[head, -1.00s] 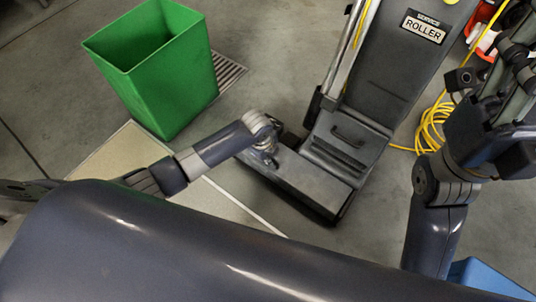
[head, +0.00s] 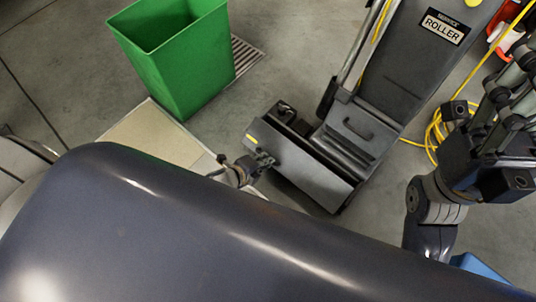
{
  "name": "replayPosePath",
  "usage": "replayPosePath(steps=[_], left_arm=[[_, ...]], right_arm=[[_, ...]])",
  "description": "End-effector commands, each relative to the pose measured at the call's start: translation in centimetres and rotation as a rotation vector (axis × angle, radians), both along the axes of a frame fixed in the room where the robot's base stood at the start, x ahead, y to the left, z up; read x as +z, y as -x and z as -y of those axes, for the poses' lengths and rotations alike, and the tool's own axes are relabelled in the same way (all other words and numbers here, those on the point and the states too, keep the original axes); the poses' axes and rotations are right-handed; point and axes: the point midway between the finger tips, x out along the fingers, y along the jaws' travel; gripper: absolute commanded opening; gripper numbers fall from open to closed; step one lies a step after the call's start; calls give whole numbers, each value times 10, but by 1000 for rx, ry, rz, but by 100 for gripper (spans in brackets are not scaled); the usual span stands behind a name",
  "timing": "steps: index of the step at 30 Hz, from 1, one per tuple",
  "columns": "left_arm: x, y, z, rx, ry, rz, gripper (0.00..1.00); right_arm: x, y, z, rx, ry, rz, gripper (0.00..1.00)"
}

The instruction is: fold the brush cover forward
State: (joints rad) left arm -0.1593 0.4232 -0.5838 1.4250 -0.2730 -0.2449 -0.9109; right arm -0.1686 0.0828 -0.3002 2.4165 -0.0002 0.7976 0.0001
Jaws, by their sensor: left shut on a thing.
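The floor machine labelled ROLLER stands right of centre, with its dark upright body (head: 405,70) and low brush head. The brush cover (head: 300,172) is a grey panel on the near side of the head, tilted toward me. A dark gap (head: 287,117) shows behind it at the left end. My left gripper (head: 262,161) is at the cover's left near edge and is shut on it; the fingertips are small and partly hidden. My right gripper (head: 512,95) is raised at the right, away from the cover; its jaw opening is unclear.
A green bin (head: 185,70) stands at upper left beside a floor grate (head: 246,54). A yellow cable (head: 436,130) is coiled right of the machine. A blue object (head: 478,267) is at lower right. Open concrete floor lies between bin and machine.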

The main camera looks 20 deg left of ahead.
Motion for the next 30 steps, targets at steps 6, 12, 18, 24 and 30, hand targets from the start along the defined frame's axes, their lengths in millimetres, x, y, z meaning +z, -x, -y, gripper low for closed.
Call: replayPosePath(steps=[6,12,18,24,30], left_arm=[[-14,16,-5,2,1,1,0],[-22,24,-9,3,-1,-1,0],[-25,26,-10,4,-1,3,0],[-25,25,-10,3,-1,6,0],[-24,24,-10,2,-1,8,0]], right_arm=[[2,-1,-1,-1,2,12,53],[2,-1,-1,0,2,11,53],[2,-1,-1,0,1,12,53],[2,0,0,0,1,14,53],[2,0,0,-1,1,14,53]])
